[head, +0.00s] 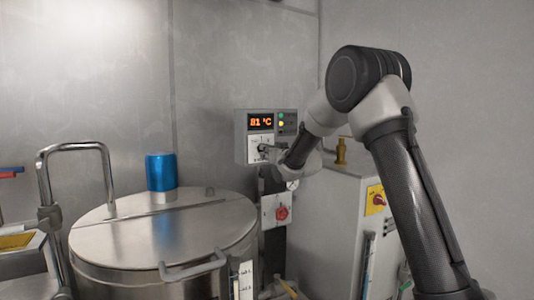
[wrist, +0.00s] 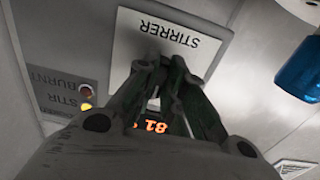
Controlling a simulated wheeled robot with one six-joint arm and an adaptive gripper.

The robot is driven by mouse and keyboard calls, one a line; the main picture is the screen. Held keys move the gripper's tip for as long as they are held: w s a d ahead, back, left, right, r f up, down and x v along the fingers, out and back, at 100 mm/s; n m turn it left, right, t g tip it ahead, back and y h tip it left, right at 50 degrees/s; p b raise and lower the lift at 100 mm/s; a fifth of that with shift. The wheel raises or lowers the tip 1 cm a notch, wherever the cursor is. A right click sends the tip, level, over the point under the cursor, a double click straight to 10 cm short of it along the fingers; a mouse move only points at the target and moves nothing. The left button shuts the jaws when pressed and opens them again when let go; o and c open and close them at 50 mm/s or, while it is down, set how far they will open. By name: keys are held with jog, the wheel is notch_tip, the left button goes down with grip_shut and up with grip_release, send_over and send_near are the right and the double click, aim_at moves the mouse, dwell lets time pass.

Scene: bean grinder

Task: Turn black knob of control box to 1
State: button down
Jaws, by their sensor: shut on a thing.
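The grey control box (head: 241,127) is on the back wall in the head view, with an orange display reading 81 °C. A white plate (head: 253,141) is below the display; in the wrist view its lettering, STIRRER, appears upside down on the plate (wrist: 135,42). My gripper (head: 264,149) reaches the plate from the right, and its fingertips (wrist: 165,66) are shut at the plate in the wrist view. They close on the black knob, which they mostly hide. The knob's pointer and the position marks cannot be read.
A red knob (head: 282,213) on a lower panel and a white cabinet (head: 330,225) are beneath my arm. The wall left of the box is bare.

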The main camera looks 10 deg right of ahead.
dwell(0.3)
jog(key=c, duration=1.5)
grip_release()
jog(key=v, duration=1.2)
